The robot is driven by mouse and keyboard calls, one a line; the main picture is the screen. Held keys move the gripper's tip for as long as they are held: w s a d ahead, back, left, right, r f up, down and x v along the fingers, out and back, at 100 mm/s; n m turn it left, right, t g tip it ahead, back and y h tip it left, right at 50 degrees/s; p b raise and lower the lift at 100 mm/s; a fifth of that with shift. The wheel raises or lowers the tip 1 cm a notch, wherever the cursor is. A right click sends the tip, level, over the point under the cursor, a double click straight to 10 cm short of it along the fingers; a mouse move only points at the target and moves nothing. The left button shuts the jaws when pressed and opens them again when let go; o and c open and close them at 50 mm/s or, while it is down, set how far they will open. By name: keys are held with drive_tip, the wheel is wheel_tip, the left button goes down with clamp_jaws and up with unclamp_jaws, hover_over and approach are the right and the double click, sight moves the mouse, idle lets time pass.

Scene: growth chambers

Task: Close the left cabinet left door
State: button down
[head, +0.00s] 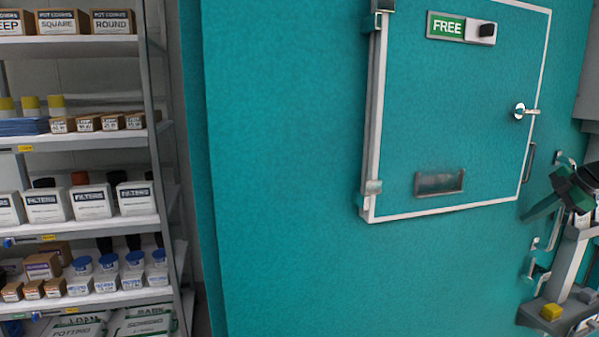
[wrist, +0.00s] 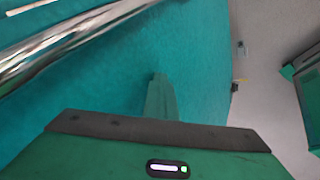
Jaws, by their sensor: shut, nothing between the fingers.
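A large teal cabinet panel (head: 285,170) fills the middle of the head view. A white-framed door (head: 440,120) is set in it, with a green "FREE" sign, a small chrome handle (head: 521,111) and hinges on its left side. This framed door looks flush with the panel. I cannot tell whether the large panel itself is the left door or how far it stands open. My gripper (wrist: 158,80) is shut and empty, its green fingers beside a teal surface in the wrist view. A chrome bar (wrist: 60,45) crosses the upper left there, apart from the fingers.
A shelf rack (head: 80,225) with boxes, filters and bottles stands left of the cabinet. My arm shows at the right edge of the head view, close to the panel. A pale grey surface (wrist: 265,60) and a green object (wrist: 308,90) lie at the right in the wrist view.

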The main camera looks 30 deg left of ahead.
drive_tip(key=d+f+v, duration=0.1)
drive_tip(key=d+v, duration=0.1)
drive_tip(key=v, duration=1)
drive_tip(key=shift+d+f, duration=0.2)
drive_tip(key=shift+f, duration=0.15)
drive_tip(key=s+a+f+m+g+h, duration=0.25)
drive_tip(key=s+a+m, duration=0.25)
drive_tip(key=s+m, duration=0.5)
drive_tip(key=s+d+f+m+h, duration=0.1)
drive_tip(key=s+d+f+m, duration=0.2)
drive_tip(key=s, duration=1.3)
drive_tip(key=s+d+f+m+g+h, duration=0.1)
drive_tip(key=s+d+f+m, duration=0.3)
drive_tip(key=s, duration=1.2)
drive_tip(key=s+d+f+m+h, duration=0.1)
drive_tip(key=s+d+f+m, duration=0.2)
drive_tip(key=s+f+m, duration=0.6)
drive_tip(key=s+m, duration=0.1)
drive_tip(key=s, duration=0.6)
drive_tip(key=shift+s+d+f, duration=0.25)
drive_tip(key=shift+f, duration=0.1)
